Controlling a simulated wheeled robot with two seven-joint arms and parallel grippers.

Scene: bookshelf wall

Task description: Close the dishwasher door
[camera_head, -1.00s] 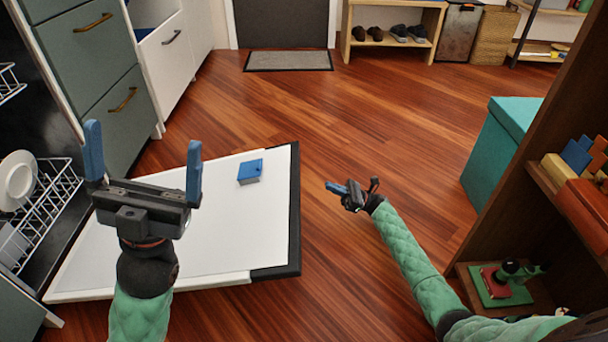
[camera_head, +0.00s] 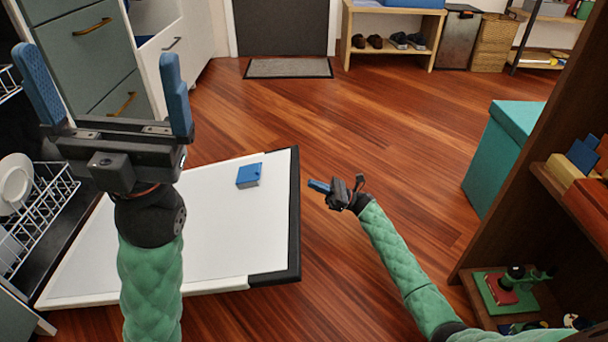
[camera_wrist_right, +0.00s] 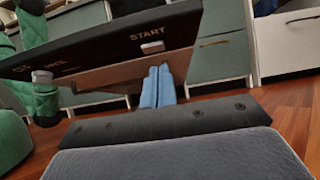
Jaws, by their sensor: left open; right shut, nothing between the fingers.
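The dishwasher door (camera_head: 225,225) lies folded down, roughly level above the floor, its white inner face up and a black edge at its right end. In the right wrist view its dark control panel (camera_wrist_right: 110,45) shows, marked START. A small blue box (camera_head: 249,175) sits on the door. My left gripper (camera_head: 105,95) is open and empty, raised in front of the dishwasher's opening. My right gripper (camera_head: 318,186) is shut and empty, just right of the door's black edge. Its blue fingers (camera_wrist_right: 157,88) appear close to the panel; contact cannot be told.
A white dish rack (camera_head: 45,205) with a plate (camera_head: 15,182) is inside the dishwasher at left. Drawers (camera_head: 80,50) stand behind it. A teal box (camera_head: 500,150) and a wooden shelf (camera_head: 530,200) stand at right. The wooden floor (camera_head: 400,130) between is clear.

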